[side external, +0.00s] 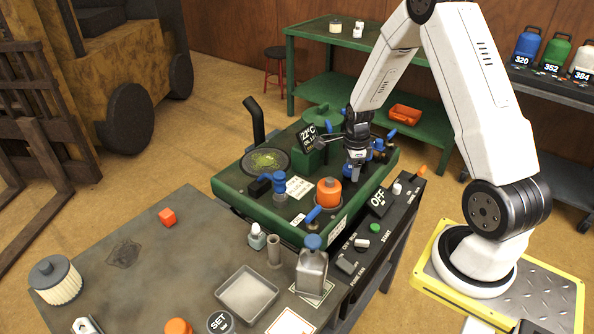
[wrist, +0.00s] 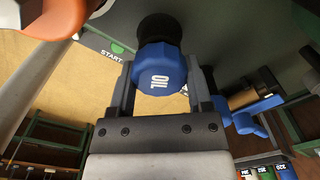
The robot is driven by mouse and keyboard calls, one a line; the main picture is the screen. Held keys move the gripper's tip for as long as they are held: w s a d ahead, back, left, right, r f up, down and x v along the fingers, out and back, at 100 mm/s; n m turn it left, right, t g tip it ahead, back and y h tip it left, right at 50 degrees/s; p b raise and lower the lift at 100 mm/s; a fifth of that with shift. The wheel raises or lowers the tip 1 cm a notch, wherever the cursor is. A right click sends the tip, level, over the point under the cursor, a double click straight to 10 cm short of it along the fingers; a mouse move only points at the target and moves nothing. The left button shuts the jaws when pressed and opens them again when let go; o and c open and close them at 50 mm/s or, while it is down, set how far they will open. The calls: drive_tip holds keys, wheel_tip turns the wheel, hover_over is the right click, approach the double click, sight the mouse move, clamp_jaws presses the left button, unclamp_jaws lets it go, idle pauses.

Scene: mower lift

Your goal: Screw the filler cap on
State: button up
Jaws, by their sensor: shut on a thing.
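A blue faceted cap marked OIL (wrist: 160,72) sits between the two fingers of my gripper (wrist: 162,88) in the wrist view. A round black part (wrist: 158,27) lies directly beyond the cap; whether the two are threaded together cannot be told. In the side view my gripper (side external: 356,174) points down over the right part of the green mower deck (side external: 240,205). It is shut on the cap, which its fingers mostly hide there.
On the deck are an orange cap (side external: 328,191), a blue-topped fitting (side external: 279,188), a round grassy opening (side external: 265,161) and a black upright pipe (side external: 257,121). A control panel (side external: 370,230) borders the deck. The grey bench (side external: 130,225) holds a metal tray (side external: 247,293) and a jug (side external: 312,270).

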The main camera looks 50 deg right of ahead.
drive_tip(key=shift+f, duration=0.25)
drive_tip(key=shift+r, duration=0.25)
idle(0.6)
drive_tip(key=o, duration=1.3)
drive_tip(key=shift+c, duration=0.2)
drive_tip(key=shift+r, duration=0.1)
drive_tip(key=shift+r, duration=3.9)
